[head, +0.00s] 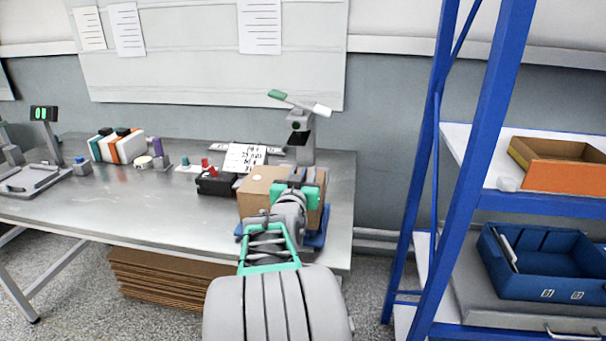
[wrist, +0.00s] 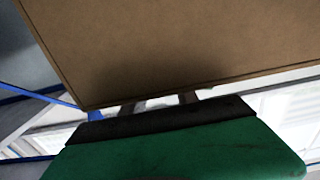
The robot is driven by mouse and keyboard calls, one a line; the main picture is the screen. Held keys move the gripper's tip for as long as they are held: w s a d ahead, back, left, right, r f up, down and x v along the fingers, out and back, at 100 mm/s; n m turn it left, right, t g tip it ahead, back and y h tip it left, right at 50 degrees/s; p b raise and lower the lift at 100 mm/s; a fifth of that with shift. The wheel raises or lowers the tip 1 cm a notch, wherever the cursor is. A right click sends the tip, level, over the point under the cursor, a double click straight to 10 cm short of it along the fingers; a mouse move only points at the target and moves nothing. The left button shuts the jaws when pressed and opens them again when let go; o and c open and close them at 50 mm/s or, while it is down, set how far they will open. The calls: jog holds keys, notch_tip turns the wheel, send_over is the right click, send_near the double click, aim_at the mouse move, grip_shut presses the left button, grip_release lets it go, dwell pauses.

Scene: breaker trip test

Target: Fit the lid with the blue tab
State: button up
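I cannot make out a lid with a blue tab in either view. A brown cardboard box (head: 258,190) stands at the right end of the metal table, partly hidden by my arm. My gripper (head: 297,176), with teal parts, is at the box in the head view. In the wrist view a brown cardboard face (wrist: 170,45) fills the upper half, very close to my gripper (wrist: 158,105). The fingertips are mostly hidden behind a dark edge, so I cannot tell their opening or whether they touch the box.
A blue piece (head: 316,241) shows beside the box's base. A black case (head: 216,184), a white note card (head: 245,158) and a grey stand (head: 300,140) are nearby. A blue rack (head: 478,170) at right holds an orange bin (head: 565,177) and a blue bin (head: 550,275).

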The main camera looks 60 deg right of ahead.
jog(key=v, duration=0.7)
jog(key=shift+s+a, duration=0.2)
jog(key=shift+a, duration=0.2)
jog(key=shift+s, duration=0.1)
